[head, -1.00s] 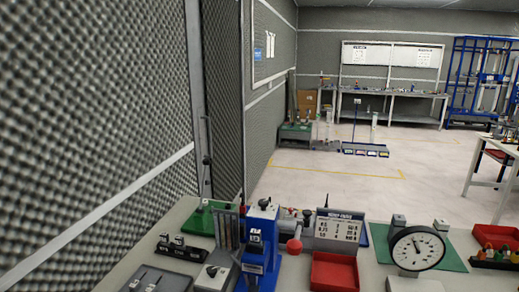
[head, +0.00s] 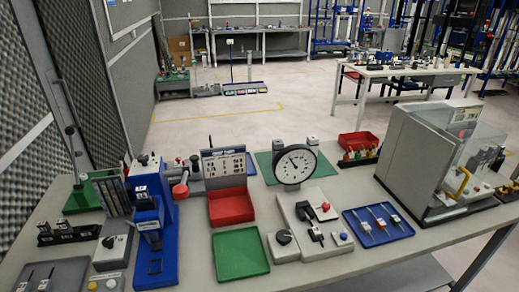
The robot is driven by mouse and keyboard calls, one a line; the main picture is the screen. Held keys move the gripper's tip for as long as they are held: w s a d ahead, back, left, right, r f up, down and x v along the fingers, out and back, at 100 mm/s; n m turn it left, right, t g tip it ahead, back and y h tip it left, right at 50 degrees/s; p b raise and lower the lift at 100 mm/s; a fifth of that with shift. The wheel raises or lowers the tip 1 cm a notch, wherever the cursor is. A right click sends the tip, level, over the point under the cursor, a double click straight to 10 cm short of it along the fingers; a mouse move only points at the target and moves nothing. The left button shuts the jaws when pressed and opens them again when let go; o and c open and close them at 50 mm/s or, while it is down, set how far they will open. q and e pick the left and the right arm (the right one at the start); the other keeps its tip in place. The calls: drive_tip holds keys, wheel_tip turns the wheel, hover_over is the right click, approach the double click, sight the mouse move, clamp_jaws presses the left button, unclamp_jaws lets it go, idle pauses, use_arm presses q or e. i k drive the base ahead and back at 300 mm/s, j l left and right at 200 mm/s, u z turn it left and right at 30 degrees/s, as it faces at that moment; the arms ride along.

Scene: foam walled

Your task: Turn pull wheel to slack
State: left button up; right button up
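No part is clearly marked as the pull wheel. A red round knob (head: 180,190) sits on a grey device at the back left of the bench, beside the blue stand (head: 150,235), and may be the wheel. A dial gauge (head: 295,165) with a white face stands on a light grey base (head: 305,225) at the bench's middle. That base carries a small red knob (head: 325,207), a black lever and a blue button. The dial's numbers are too small to read. Neither of my grippers is in view.
On the bench (head: 375,265) are a red tray (head: 231,206), a green tray (head: 240,253), a blue tray with tools (head: 378,226) and a clear-fronted grey cabinet (head: 440,155). A foam wall (head: 95,100) stands close on the left. Open floor lies behind the bench.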

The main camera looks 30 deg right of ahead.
sight(284, 237)
drive_tip(key=l+z, duration=0.15)
drive_tip(key=z, duration=0.8)
drive_tip(key=k+j+u, duration=0.1)
drive_tip(key=k+j, duration=0.15)
drive_tip(key=j, duration=0.1)
